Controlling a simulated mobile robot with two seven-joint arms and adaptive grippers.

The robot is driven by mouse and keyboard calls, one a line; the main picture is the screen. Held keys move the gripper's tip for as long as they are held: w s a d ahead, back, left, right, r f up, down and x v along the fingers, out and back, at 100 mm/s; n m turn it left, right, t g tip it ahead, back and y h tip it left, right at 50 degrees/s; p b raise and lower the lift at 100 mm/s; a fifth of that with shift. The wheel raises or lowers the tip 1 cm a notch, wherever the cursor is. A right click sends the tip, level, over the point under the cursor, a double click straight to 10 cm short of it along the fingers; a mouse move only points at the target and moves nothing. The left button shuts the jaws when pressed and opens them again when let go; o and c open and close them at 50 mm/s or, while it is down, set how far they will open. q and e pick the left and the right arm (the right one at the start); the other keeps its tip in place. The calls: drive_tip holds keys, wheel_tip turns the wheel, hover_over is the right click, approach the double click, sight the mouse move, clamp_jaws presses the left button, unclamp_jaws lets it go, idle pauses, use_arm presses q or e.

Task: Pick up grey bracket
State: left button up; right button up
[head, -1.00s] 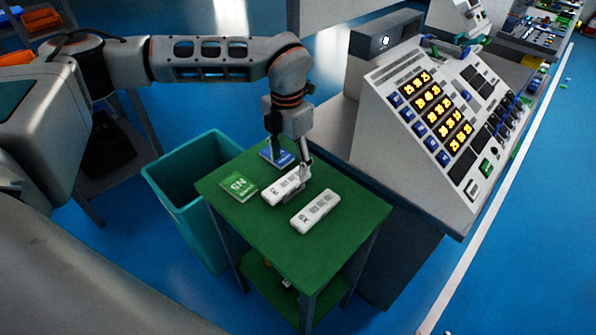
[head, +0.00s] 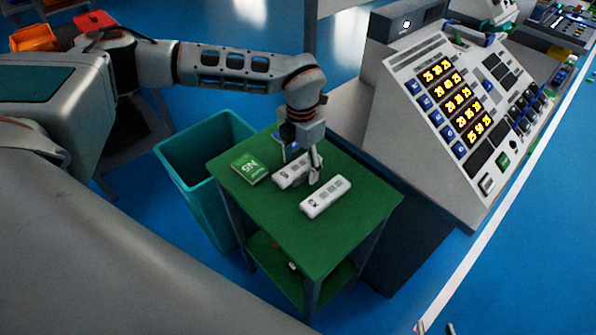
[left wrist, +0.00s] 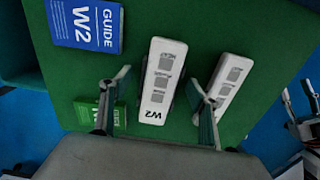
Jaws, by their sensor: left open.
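Two long pale grey-white pieces with dark square prints lie on the green table. The first piece (head: 290,171), marked W2 in the left wrist view (left wrist: 162,75), lies under my left gripper (head: 314,172). The second piece (head: 326,196) lies beside it, nearer the front right; it also shows in the left wrist view (left wrist: 232,76). My left gripper (left wrist: 160,85) is open, its fingers on either side of the W2 piece, with the right finger near the second piece. Contact cannot be told. My right gripper (head: 435,327) shows only its separated fingertips at the bottom edge.
A green card (head: 249,168) lies on the table's left. A teal bin (head: 205,150) stands left of the green table (head: 290,228). A sloped control console (head: 455,110) stands close on the right.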

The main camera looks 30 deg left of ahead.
use_arm(q)
drive_tip(key=c, duration=1.2)
drive_tip(key=shift+r, duration=0.1)
